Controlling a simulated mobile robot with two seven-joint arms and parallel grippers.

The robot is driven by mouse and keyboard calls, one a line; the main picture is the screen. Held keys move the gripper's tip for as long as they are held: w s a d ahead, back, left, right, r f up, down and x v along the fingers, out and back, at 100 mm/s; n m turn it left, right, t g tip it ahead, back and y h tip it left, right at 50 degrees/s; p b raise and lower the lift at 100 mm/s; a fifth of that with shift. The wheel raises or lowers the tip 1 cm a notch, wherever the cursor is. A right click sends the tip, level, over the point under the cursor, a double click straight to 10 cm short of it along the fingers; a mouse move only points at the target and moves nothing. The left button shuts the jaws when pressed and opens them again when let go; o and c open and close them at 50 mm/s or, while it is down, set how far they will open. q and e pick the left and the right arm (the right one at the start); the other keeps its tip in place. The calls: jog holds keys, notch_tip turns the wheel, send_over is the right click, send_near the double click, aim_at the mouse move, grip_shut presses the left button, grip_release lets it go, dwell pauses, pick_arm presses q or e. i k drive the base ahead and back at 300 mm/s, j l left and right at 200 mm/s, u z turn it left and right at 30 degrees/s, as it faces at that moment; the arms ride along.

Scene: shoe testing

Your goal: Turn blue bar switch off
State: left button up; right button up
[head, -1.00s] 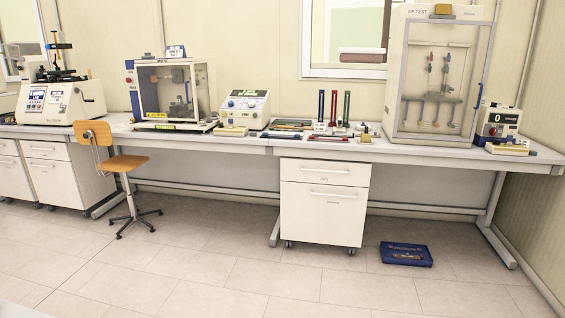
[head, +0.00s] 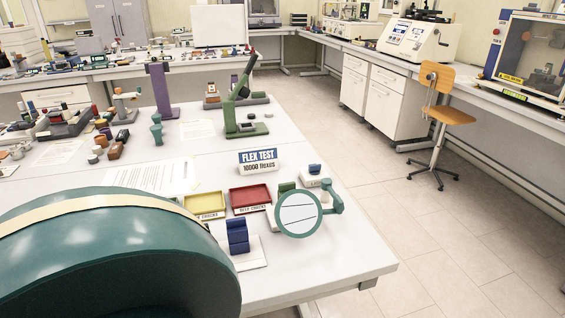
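A dark blue upright block (head: 238,236) stands on a white base near the front of the table. A smaller blue piece (head: 314,169) sits on a white block behind it to the right. I cannot tell which of the two, if either, is the blue bar switch, nor any on or off position. Neither of my grippers is in view.
A large green rounded body with a cream band (head: 110,250) fills the lower left, hiding part of the table (head: 330,262). Yellow (head: 203,203) and red trays (head: 250,198), a round magnifier (head: 299,214) and a flex test sign (head: 258,161) stand nearby.

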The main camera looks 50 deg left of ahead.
aim_at(315, 168)
jog(key=j+u, duration=0.2)
jog(key=u, duration=1)
